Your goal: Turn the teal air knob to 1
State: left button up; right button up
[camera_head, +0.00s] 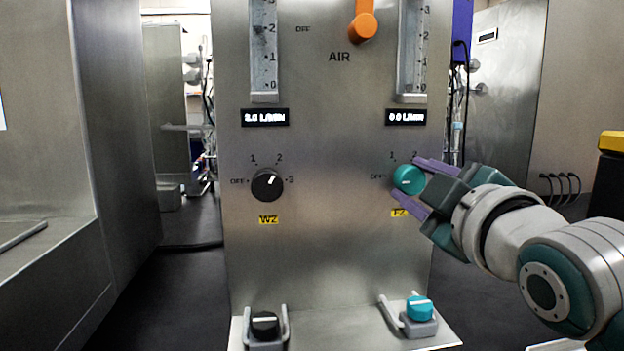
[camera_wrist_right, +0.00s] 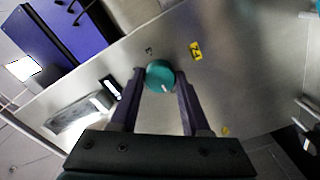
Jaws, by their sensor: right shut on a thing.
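The teal air knob (camera_head: 408,180) sits on the steel panel at the right, below a display reading 0.0 L/MIN. Its white pointer line lies roughly level, toward the OFF mark at its left. My right gripper (camera_head: 411,179) reaches in from the right with its purple fingers above and below the knob. It is shut on the knob. In the right wrist view the teal knob (camera_wrist_right: 160,75) sits between the two fingertips. The 3 mark of its scale is hidden behind my gripper. My left gripper is not in view.
A black knob (camera_head: 267,185) with marks OFF to 3 sits on the panel's left, below a lit display (camera_head: 265,118). An orange lever (camera_head: 362,27) is at the top. A bracketed black knob (camera_head: 265,325) and a bracketed teal knob (camera_head: 420,308) stand at the panel's foot.

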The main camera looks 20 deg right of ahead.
grip_shut()
jog(key=shift+r+m+p, duration=0.15)
jog(key=shift+m+p, duration=0.85)
jog(key=shift+m, duration=0.1)
jog(key=m+p, duration=0.2)
jog(key=m, duration=0.1)
jog(key=shift+m, duration=0.3)
jog(key=m+p, duration=0.2)
jog(key=m, duration=0.1)
jog(key=shift+m+p, duration=0.7)
jog(key=shift+m, duration=0.8)
